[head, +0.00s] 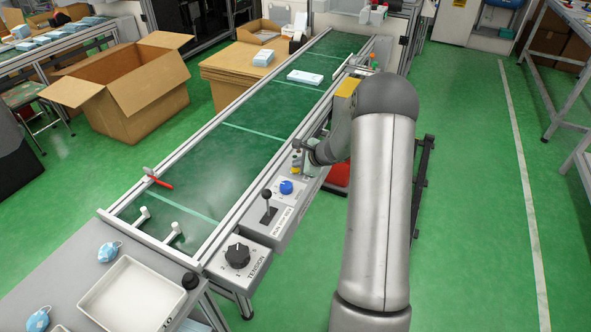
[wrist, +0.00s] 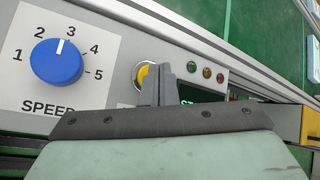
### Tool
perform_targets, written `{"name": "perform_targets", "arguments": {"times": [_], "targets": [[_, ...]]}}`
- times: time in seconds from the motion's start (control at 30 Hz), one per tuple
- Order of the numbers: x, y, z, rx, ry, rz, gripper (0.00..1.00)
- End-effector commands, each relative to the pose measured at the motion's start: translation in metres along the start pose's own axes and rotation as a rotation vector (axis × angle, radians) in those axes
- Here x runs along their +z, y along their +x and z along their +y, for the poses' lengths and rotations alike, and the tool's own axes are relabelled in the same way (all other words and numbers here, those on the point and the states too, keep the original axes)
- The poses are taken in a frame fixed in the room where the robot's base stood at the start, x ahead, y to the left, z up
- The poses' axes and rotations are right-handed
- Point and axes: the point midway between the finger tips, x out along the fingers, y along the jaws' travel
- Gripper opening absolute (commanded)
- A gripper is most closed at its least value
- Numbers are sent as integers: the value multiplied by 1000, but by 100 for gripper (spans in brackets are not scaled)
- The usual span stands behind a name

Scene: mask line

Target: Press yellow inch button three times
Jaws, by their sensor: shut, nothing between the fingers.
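The yellow inch button (wrist: 143,77) sits in a silver ring on the grey control panel, between the blue speed knob and a small display. My gripper (wrist: 166,70) is shut and empty. In the wrist view its fingertips overlap the right part of the button; I cannot tell whether they touch it. In the head view my gripper (head: 309,160) is over the panel beside the conveyor, partly hidden by my arm. A small yellow spot, likely the button (head: 296,170), shows just left of it.
Small indicator lamps (wrist: 206,72) line the panel right of the button. A black lever (head: 267,205) and tension knob (head: 237,255) stand nearer. The green conveyor (head: 235,160) runs alongside, carrying a white pack (head: 305,77).

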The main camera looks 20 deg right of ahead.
Motion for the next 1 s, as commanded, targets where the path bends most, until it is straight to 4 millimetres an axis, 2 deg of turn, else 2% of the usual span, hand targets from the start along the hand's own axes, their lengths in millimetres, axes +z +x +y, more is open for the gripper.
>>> {"name": "perform_targets", "arguments": {"times": [1.0], "targets": [[-4, 6, 4, 0, 0, 0, 0]]}}
